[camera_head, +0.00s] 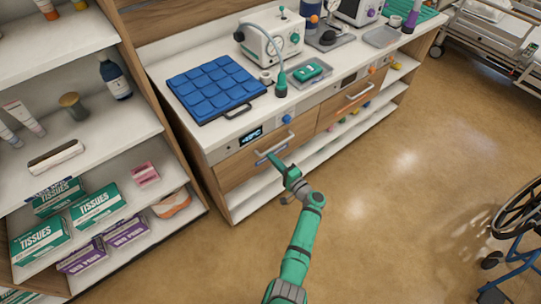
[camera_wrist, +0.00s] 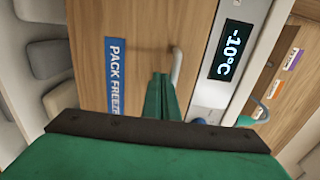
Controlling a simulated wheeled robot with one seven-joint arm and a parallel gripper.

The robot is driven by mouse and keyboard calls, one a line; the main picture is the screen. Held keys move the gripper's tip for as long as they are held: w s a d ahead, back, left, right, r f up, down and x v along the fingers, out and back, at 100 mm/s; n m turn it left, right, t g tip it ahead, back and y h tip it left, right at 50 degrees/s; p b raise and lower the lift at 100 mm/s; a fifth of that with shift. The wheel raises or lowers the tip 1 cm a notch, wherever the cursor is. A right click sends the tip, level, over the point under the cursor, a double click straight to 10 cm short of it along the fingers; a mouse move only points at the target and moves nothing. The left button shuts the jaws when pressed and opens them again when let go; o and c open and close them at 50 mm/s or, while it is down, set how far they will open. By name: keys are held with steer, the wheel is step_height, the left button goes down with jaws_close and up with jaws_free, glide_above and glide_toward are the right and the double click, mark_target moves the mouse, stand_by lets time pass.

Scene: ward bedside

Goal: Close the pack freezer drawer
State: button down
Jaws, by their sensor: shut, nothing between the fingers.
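The pack freezer drawer (camera_head: 240,169) has a wooden front below the left part of the counter. I see no open gap or inside of the drawer, and cannot tell if it is fully flush. Its pale bar handle (camera_head: 272,155) also shows in the wrist view (camera_wrist: 177,68), beside the blue "PACK FREEZER" label (camera_wrist: 114,75). A dark display (camera_wrist: 232,48) above the drawer reads -10°C. My green gripper (camera_head: 281,167) is shut and empty at the drawer front, close to the handle. In the wrist view, its fingers (camera_wrist: 164,97) partly hide the handle; contact is unclear.
A blue padded mat (camera_head: 214,85) and a monitor-like device (camera_head: 273,40) stand on the counter above. A second wooden drawer (camera_head: 345,105) is to the right. Shelves with tissue boxes (camera_head: 98,206) stand left. A wheelchair (camera_head: 518,235) is at right; the floor between is clear.

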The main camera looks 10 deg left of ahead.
steer(key=v, duration=1)
steer(key=s+d+f+g+h, duration=0.15)
steer(key=s+f+h, duration=0.35)
steer(key=s+f, duration=0.8)
steer(key=s+d+f+n+h, duration=0.1)
steer(key=s+d+h, duration=0.15)
steer(key=s, duration=0.45)
steer(key=s+d+f+h, duration=0.1)
steer(key=s+d+h, duration=0.15)
steer(key=s, duration=0.55)
steer(key=s+d+r+n+t+h, duration=0.2)
steer(key=s+r+n+h, duration=0.15)
steer(key=s+r, duration=0.75)
steer(key=s+r+n+t, duration=0.1)
steer(key=s+r, duration=0.2)
steer(key=r, duration=0.7)
steer(key=s+a+r+n+t, duration=0.1)
steer(key=s+r+n+t, duration=0.1)
steer(key=r, duration=0.8)
steer(key=shift+s+a+r, duration=0.3)
steer(key=shift+s+r, duration=0.05)
steer(key=shift+s, duration=0.25)
